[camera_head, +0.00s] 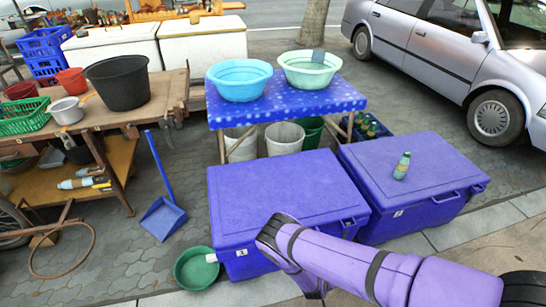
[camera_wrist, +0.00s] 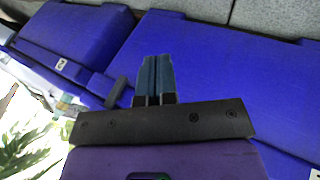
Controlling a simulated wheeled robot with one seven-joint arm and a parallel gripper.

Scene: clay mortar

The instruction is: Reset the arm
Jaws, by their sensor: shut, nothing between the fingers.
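My purple arm reaches in from the lower right in the head view, in front of the two blue chests. My gripper shows in the wrist view (camera_wrist: 154,62); its two dark blue-grey fingers are together with nothing between them. In the head view the fingers are not clearly visible. The left chest (camera_head: 280,190) and the right chest (camera_head: 430,165) have closed lids. Blue chest surfaces (camera_wrist: 235,80) lie beyond the fingers in the wrist view.
A blue table (camera_head: 285,105) with two basins (camera_head: 240,78) stands behind the chests. A wooden workbench (camera_head: 165,92) with containers is on the left. A blue dustpan (camera_head: 163,218) and a green bowl (camera_head: 195,268) are on the paving. A silver car (camera_head: 450,50) stands at the back right.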

